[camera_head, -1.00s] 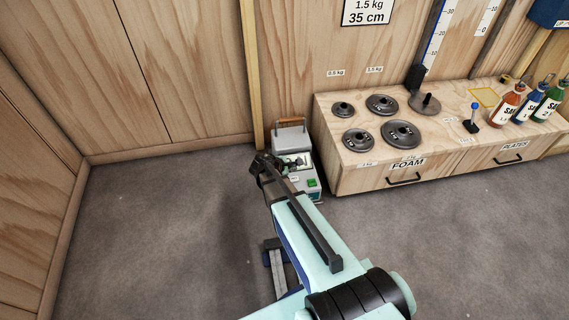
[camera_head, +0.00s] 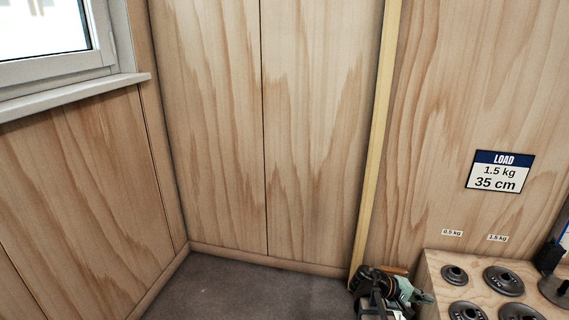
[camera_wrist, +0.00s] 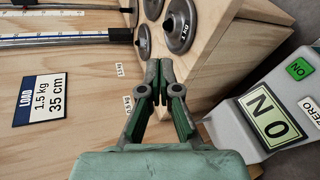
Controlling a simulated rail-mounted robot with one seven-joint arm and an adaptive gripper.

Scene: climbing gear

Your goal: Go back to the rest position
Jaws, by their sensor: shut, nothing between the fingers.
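My gripper (camera_wrist: 160,75) shows in the wrist view with its green and grey fingers together and nothing between them. The rest of my arm is out of the picture.
Weight plates (camera_head: 503,280) lie on the bench top (camera_head: 478,268). A load sign (camera_head: 498,172) hangs on the wall. Bare floor (camera_head: 240,290) lies left of my arm.

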